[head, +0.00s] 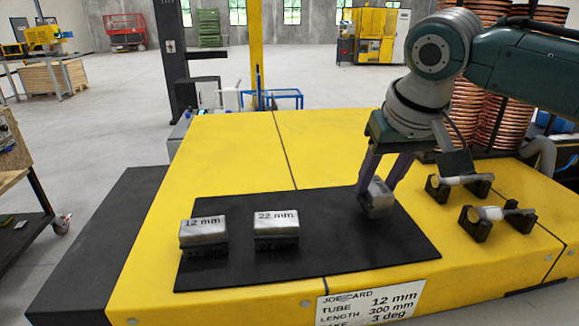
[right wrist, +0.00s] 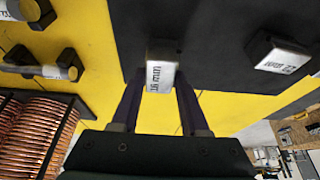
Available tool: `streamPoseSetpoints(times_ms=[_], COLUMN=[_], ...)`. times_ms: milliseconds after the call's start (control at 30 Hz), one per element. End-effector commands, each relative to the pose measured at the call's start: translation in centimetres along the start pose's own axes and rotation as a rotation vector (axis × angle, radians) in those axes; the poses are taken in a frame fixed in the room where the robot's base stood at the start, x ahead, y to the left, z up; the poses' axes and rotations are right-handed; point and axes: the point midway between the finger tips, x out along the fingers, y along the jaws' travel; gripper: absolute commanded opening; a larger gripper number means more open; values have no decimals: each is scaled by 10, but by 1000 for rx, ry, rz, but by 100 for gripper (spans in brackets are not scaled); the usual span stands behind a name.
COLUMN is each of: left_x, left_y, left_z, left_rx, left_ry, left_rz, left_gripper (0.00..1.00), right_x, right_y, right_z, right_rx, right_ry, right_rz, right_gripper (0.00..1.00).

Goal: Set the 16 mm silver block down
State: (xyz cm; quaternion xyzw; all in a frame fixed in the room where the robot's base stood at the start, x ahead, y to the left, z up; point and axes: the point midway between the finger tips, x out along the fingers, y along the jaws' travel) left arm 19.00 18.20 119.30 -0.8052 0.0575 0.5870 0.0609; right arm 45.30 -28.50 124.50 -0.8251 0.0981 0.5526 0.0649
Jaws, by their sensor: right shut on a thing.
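The 16 mm silver block (head: 378,199) is between the fingers of my right gripper (head: 377,192), at the right part of the black mat (head: 330,256). It looks tilted in the head view. In the right wrist view the 16 mm block (right wrist: 160,77) shows its label between the fingertips of my right gripper (right wrist: 160,85). My right gripper is shut on it. I cannot tell whether the block touches the mat. My left gripper is not in view.
The 12 mm block (head: 204,233) and the 22 mm block (head: 276,230) stand on the mat to the left. Two holders with tube pieces (head: 460,184) (head: 497,215) sit right of the mat on the yellow table (head: 230,150). The mat between the 22 mm block and my gripper is clear.

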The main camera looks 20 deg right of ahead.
Motion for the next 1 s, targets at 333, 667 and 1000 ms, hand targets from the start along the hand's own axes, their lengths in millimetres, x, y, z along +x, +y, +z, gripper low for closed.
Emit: streamPoseSetpoints(times_ms=[333,667,1000], left_x=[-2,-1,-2], left_y=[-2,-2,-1], left_z=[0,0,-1], left_rx=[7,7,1], left_ry=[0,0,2], left_rz=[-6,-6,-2], left_gripper=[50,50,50], right_x=[17,20,20], right_y=[-1,0,0], right_z=[6,8,8], right_rx=[-1,0,0], right_ry=[5,1,1], right_rz=[-2,-1,0], right_gripper=[0,58,75])
